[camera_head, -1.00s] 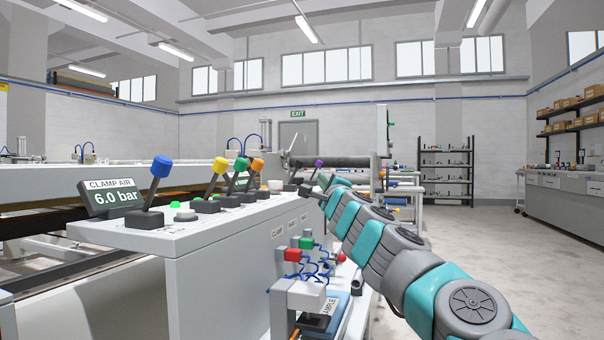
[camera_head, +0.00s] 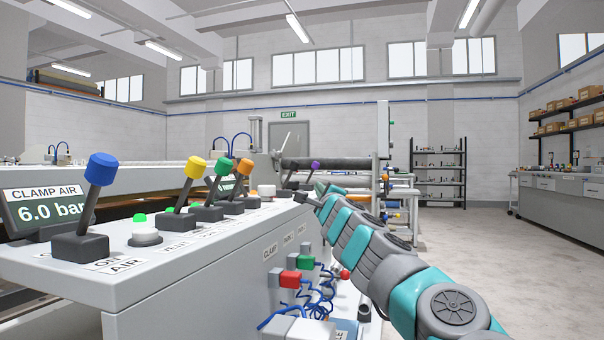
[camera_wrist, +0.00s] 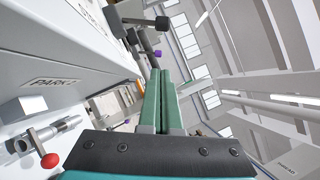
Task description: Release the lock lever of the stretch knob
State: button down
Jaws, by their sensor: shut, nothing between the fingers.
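My gripper shows in the wrist view (camera_wrist: 162,74) as two long green fingers pressed together, with nothing between them. A black lever (camera_wrist: 160,22) juts out from the console near the top of that view, beyond and apart from the fingertips. In the head view my arm reaches forward along the console's right side, and the fingertips cannot be made out. The far end of the console (camera_head: 175,255) carries a white round knob (camera_head: 266,190) and a purple-tipped lever (camera_head: 315,165). No label reading stretch is legible, so I cannot tell which part is the stretch knob or its lock lever.
Blue (camera_head: 101,168), yellow (camera_head: 195,168), green and orange levers stand along the console top. A valve with a red ball handle (camera_wrist: 50,160) sticks out from the console side, low left in the wrist view. The floor (camera_head: 480,240) to the right is clear.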

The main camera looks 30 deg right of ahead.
aim_at(290, 175)
jog(key=shift+w+a+r+p+x, duration=0.15)
jog(key=shift+a+p+x, duration=0.25)
jog(key=shift+p+x, duration=1.3)
jog(key=shift+w+a+r+p+x, duration=0.15)
jog(key=shift+a+p+x, duration=0.55)
jog(key=shift+x, duration=1.8)
jog(key=shift+w+a+r+p+x, duration=0.15)
jog(key=shift+r+p+x, duration=0.1)
jog(key=shift+p+x, duration=1.6)
jog(key=shift+w+d+b, duration=0.1)
jog(key=shift+b, duration=0.2)
jog(key=shift+r, duration=0.15)
